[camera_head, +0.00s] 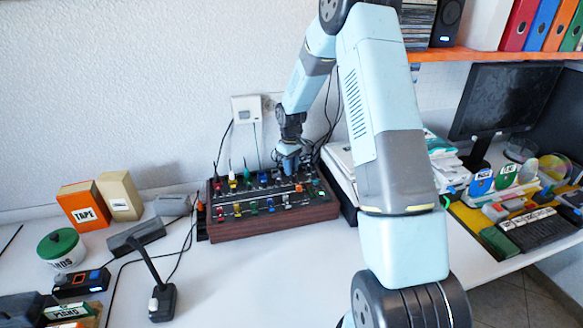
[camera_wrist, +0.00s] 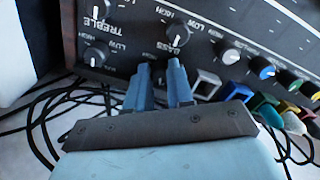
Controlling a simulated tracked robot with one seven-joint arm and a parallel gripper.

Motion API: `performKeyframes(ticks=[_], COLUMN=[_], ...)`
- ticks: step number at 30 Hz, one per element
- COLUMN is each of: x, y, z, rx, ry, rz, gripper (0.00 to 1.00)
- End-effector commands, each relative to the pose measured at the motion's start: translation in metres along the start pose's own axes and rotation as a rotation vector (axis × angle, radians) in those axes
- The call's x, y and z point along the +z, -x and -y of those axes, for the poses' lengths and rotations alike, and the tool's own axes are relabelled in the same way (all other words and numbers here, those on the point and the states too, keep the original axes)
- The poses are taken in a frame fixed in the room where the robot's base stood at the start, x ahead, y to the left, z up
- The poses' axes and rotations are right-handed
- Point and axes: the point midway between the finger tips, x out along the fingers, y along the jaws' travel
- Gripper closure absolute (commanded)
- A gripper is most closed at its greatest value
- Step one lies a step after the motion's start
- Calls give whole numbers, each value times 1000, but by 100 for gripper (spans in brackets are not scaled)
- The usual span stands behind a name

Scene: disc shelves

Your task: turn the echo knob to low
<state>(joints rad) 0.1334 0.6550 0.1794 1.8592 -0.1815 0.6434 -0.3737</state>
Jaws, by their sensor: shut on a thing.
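The mixer (camera_head: 272,228) is a dark panel in a wooden case on the desk against the wall. My gripper (camera_head: 288,152) reaches down onto its back right part. In the wrist view my gripper's two fingers (camera_wrist: 161,70) are close together, shut on a knob just below the BASS label. That knob is hidden between the fingers, so its pointer and name cannot be read. Nearby black knobs with white pointers are the treble knob (camera_wrist: 98,11), the bass knob (camera_wrist: 178,36) and another knob (camera_wrist: 97,55) with LOW at its right. No ECHO label is readable.
Coloured slider caps (camera_wrist: 265,106) and small round knobs (camera_wrist: 262,68) lie right of my fingers. Black cables (camera_wrist: 45,120) run behind the mixer. A desk microphone (camera_head: 160,298) and an orange TAPE box (camera_head: 84,206) stand left. A monitor (camera_head: 503,98) stands right.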

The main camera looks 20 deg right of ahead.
Motion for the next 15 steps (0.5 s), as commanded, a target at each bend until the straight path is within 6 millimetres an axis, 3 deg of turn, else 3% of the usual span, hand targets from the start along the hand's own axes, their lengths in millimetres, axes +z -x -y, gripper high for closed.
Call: performKeyframes(ticks=[15], x=[0], y=[0], z=[-1], rx=[2], ry=[100], rz=[-1], gripper=[100])
